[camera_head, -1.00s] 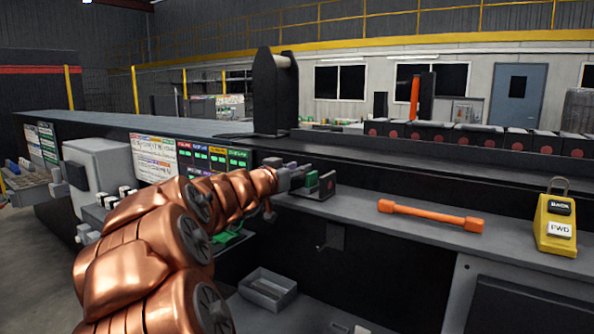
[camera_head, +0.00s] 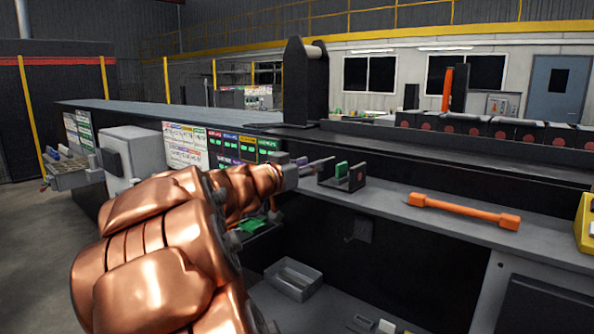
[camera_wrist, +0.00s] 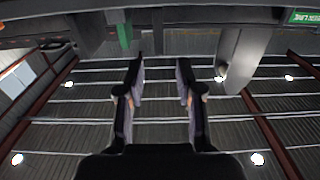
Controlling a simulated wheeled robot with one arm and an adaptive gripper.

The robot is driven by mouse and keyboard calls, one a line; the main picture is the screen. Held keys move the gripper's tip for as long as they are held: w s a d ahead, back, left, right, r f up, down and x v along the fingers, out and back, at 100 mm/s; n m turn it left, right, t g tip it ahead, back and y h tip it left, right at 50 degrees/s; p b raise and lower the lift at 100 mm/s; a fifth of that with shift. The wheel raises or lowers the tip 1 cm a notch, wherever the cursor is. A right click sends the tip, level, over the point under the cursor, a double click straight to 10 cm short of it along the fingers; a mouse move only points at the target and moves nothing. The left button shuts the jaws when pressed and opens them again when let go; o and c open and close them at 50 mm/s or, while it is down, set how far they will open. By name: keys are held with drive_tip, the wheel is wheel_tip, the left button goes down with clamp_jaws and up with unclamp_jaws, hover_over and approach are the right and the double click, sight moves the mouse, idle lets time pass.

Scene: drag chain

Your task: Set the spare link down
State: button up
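My gripper (camera_head: 315,164) is at the end of my copper arm, just left of a small black holder (camera_head: 357,180) on the bench ledge. In the wrist view my gripper (camera_wrist: 161,75) has its two fingers wide apart with nothing between them. A green piece (camera_head: 341,169) stands at the holder; a green piece also shows near the top of the wrist view (camera_wrist: 124,36). I cannot tell whether it is the spare link. No link shows in my gripper.
An orange bar (camera_head: 464,212) lies on the ledge to the right, with a yellow block (camera_head: 587,225) at the picture's edge. A dark upright stand (camera_head: 304,85) rises behind. The ledge between holder and bar is clear.

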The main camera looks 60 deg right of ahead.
drive_tip(key=shift+v, duration=2)
